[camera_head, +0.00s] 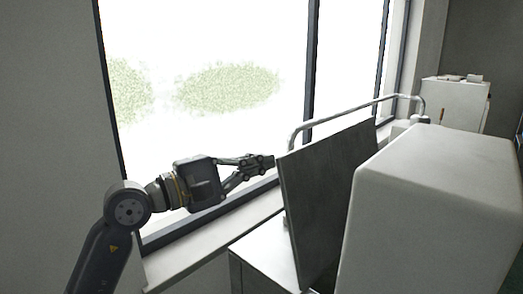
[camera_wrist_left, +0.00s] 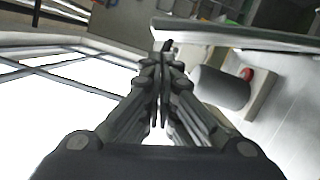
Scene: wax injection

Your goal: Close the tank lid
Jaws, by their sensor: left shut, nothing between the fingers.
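The tank lid (camera_head: 325,195) looks like a flat dark-grey panel standing nearly upright, tilted a little, in the head view. The pale box below it (camera_head: 262,268), which looks like the tank, shows only its top left part. My left gripper (camera_head: 266,162) reaches in from the left, with its fingertips by the upper left edge of the panel. I cannot tell whether they touch it. In the left wrist view the fingers (camera_wrist_left: 161,88) are together with nothing between them. My right gripper is not in view.
A large white housing (camera_head: 440,205) stands right of the panel and hides part of it. A bent metal pipe (camera_head: 345,112) runs behind the panel. A window and sill (camera_head: 205,245) lie behind my arm. The left wrist view shows a grey cylinder (camera_wrist_left: 220,88) near a red knob (camera_wrist_left: 246,74).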

